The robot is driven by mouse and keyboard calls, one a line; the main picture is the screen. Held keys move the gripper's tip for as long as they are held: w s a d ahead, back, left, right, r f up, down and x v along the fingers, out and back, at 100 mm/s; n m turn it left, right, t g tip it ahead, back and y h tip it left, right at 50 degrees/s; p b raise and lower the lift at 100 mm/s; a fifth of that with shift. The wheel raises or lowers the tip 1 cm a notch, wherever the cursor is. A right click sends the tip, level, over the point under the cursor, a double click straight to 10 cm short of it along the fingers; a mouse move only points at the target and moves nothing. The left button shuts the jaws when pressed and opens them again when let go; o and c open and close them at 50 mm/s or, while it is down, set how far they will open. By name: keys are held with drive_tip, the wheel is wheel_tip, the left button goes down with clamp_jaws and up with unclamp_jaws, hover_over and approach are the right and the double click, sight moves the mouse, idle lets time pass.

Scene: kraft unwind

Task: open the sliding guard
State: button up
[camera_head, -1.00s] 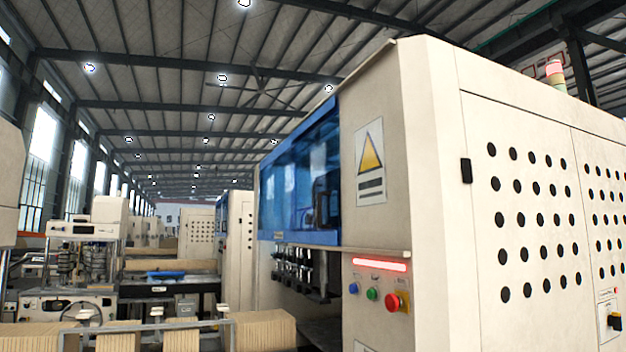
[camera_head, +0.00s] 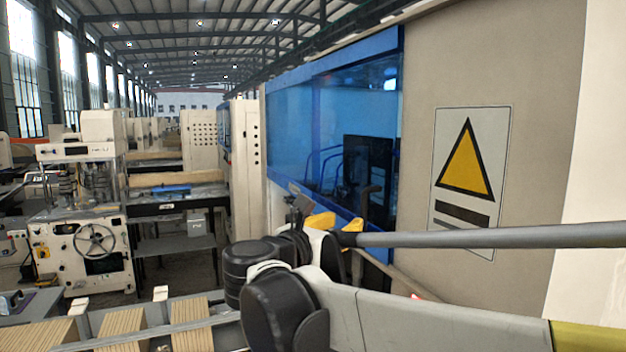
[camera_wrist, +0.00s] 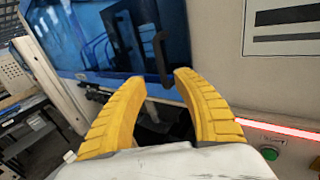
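The sliding guard (camera_head: 300,130) is a blue see-through panel in a blue frame on the front of the beige machine. It covers the upper opening and looks closed. A dark upright handle (camera_head: 369,203) stands near its lower right edge; the handle also shows in the wrist view (camera_wrist: 163,58). My gripper (camera_head: 335,229) has yellow fingers and is at the guard's lower right part. In the wrist view my gripper (camera_wrist: 161,80) is open and empty, its fingertips apart. The handle lies just beyond the gap between them; contact cannot be told.
A warning sign (camera_head: 468,170) is on the machine wall right of the guard. A lit red strip (camera_wrist: 285,130) and a green button (camera_wrist: 270,154) are right of my fingers in the wrist view. Corrugated stacks (camera_head: 125,325) stand at the lower left, with another machine (camera_head: 90,240) behind.

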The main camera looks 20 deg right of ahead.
sight(363, 207)
drive_tip(key=x, duration=0.3)
drive_tip(key=p+x, duration=0.1)
drive_tip(key=x, duration=0.3)
drive_tip(key=r+x, duration=0.1)
drive_tip(key=x, duration=0.2)
drive_tip(key=shift+w+d+r+p, duration=0.1)
drive_tip(key=shift+d+p, duration=0.15)
drive_tip(key=shift+p, duration=0.15)
clamp_jaws()
